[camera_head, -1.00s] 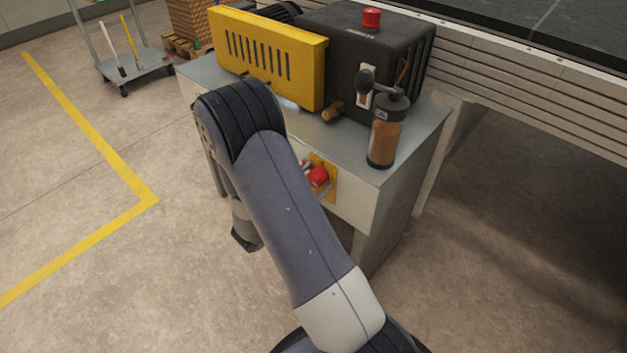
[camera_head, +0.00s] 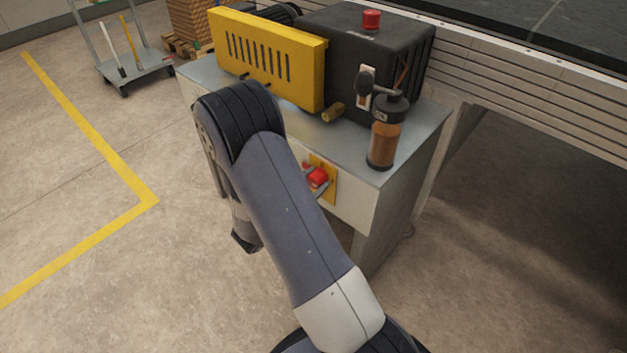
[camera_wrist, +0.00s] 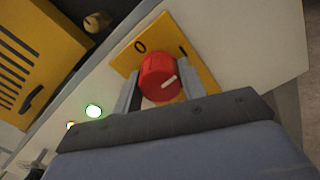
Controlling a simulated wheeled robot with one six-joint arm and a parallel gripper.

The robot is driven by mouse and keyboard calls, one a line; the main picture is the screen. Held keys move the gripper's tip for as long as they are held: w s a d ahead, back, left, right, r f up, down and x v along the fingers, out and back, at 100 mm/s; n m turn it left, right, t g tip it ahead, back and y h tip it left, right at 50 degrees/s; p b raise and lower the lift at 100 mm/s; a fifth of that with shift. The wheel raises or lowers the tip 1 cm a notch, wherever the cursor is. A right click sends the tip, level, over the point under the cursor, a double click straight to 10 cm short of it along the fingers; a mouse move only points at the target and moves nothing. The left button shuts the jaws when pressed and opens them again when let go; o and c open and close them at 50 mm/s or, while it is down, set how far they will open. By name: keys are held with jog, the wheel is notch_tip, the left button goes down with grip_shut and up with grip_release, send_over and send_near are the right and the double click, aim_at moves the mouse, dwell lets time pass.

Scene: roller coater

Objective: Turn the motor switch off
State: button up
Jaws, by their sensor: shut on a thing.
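The motor switch is a red round knob (camera_wrist: 159,77) with a white mark, on a yellow plate (camera_wrist: 170,32) marked "0" and a stroke. In the wrist view the white mark points right, on the stroke's side of the knob. In the head view the red knob (camera_head: 317,175) sits on the cabinet front, partly covered by my fingers. My gripper (camera_wrist: 160,80) is shut on the knob, one finger on each side. In the head view my arm hides most of the gripper.
A lit green lamp (camera_wrist: 93,110) is left of the switch in the wrist view. On the cabinet top (camera_head: 415,128) stand a yellow vented guard (camera_head: 268,55), a black housing with a red button (camera_head: 371,18), and an amber cylinder (camera_head: 384,145). Floor in front is open.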

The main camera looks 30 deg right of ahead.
jog(key=n+p, duration=0.3)
jog(key=n, duration=0.1)
jog(key=shift+r+n, duration=0.15)
jog(key=shift+n, duration=0.25)
jog(key=n+p, duration=0.2)
jog(key=n, duration=0.2)
jog(key=shift+p, duration=0.35)
jog(key=n+p, duration=0.2)
jog(key=n, duration=0.3)
jog(key=shift+n+p, duration=0.95)
jog(key=shift+n, duration=0.85)
jog(key=o, duration=1)
jog(key=v, duration=1.1)
jog(key=shift+w, duration=0.1)
